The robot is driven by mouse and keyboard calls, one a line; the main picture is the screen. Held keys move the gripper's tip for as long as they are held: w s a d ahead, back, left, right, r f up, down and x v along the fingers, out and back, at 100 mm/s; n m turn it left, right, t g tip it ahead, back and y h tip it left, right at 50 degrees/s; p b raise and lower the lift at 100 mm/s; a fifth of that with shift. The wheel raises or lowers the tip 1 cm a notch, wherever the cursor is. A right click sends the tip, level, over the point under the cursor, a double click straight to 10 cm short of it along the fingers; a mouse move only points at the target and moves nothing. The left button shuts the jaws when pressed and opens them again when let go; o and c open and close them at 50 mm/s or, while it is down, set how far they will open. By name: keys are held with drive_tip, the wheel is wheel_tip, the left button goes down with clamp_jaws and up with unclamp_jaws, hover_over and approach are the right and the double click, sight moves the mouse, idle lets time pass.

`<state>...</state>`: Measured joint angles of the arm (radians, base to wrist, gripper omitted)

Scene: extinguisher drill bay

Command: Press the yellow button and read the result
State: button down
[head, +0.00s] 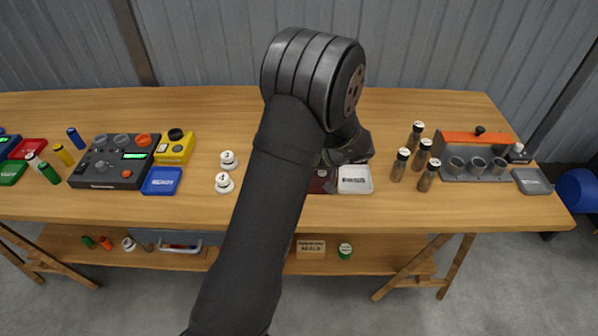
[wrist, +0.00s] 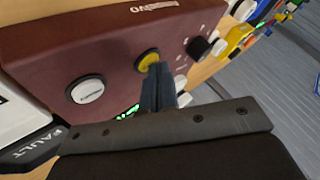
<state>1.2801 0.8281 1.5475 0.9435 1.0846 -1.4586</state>
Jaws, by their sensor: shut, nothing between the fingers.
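A maroon tester box (wrist: 100,45) fills the upper left of the wrist view. Its yellow button (wrist: 148,58) sits in a dark ring, between a white labelled button (wrist: 87,91) and a black knob (wrist: 198,47). My gripper (wrist: 160,68) is shut and empty, its fingertips at the lower right edge of the yellow button. I cannot tell whether they touch it. A lit green display (wrist: 127,112) is mostly hidden behind my gripper and cannot be read. In the head view my arm hides nearly all of the maroon box (head: 318,184).
A white tray marked PASS (head: 355,180) lies right of the maroon box. A dark plate marked FAULT (wrist: 40,147) shows in the wrist view. Several dark bottles (head: 425,180) stand farther right. Two white knobbed weights (head: 224,183) and a black console (head: 115,160) stand left.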

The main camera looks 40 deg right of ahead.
idle(0.5)
drive_tip(key=shift+r, duration=0.8)
drive_tip(key=shift+r, duration=2.5)
drive_tip(key=shift+f, duration=0.1)
wheel_tip(320, 180, up, 4)
drive_tip(key=shift+a+r, duration=0.1)
